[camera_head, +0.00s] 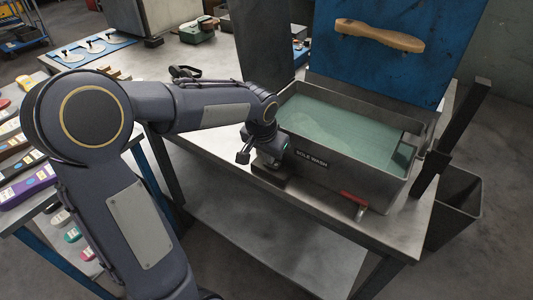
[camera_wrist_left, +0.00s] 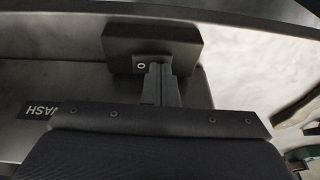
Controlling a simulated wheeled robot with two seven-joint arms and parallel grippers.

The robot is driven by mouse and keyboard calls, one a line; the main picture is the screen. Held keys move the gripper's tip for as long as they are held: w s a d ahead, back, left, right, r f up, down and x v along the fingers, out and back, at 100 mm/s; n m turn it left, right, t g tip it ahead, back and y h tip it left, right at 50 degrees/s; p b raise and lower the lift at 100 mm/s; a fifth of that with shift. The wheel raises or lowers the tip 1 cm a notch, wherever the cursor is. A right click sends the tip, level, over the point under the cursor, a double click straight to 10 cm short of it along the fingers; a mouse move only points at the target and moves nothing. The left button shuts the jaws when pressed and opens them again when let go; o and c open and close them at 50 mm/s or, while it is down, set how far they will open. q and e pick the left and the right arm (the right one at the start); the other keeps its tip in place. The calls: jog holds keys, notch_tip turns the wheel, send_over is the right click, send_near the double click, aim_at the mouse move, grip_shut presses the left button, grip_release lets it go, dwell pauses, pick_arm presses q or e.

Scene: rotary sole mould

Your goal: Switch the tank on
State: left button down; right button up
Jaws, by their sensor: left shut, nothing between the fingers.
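The tank (camera_head: 345,170) is a grey metal bath with a "SOLE WASH" label on its front, filled with greenish liquid. It stands on a steel table. A small dark box (camera_head: 268,174) sits low at its front left; in the left wrist view the box (camera_wrist_left: 150,40) carries a small pale ring mark. My left gripper (camera_wrist_left: 161,80) is shut and empty, its fingertips right at the box by the ring mark. I cannot tell whether they touch it. In the head view the wrist hides most of the fingers and part of the box. My right gripper is not in view.
A red-handled lever (camera_head: 353,198) sits on the tank's lower front. A blue panel (camera_head: 390,60) with a tan sole stands behind the tank. A dark bin (camera_head: 458,205) is at the right. The lower shelf (camera_head: 270,235) is bare.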

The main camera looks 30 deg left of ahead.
pick_arm(q)
jog(key=shift+d+r, duration=0.15)
jog(key=shift+d, duration=0.25)
jog(key=shift+r+p, duration=0.45)
jog(key=shift+r, duration=0.1)
jog(key=r+p, duration=0.3)
jog(key=shift+a+r, duration=0.15)
jog(key=shift+a, duration=0.05)
notch_tip(320, 180, up, 9)
jog(key=s+a, duration=0.2)
jog(key=shift+s, duration=0.35)
jog(key=shift+a, duration=0.1)
jog(key=s+d+f+n+t+h, duration=0.1)
jog(key=s+d+f+h, duration=0.1)
jog(key=s, duration=0.8)
jog(key=s+d+f+n+t+h, duration=0.1)
jog(key=s+d+f, duration=0.4)
jog(key=s, duration=0.5)
jog(key=shift+s+d+f+n+h, duration=0.15)
jog(key=shift+s+d+n+h, duration=0.25)
jog(key=shift+d, duration=0.3)
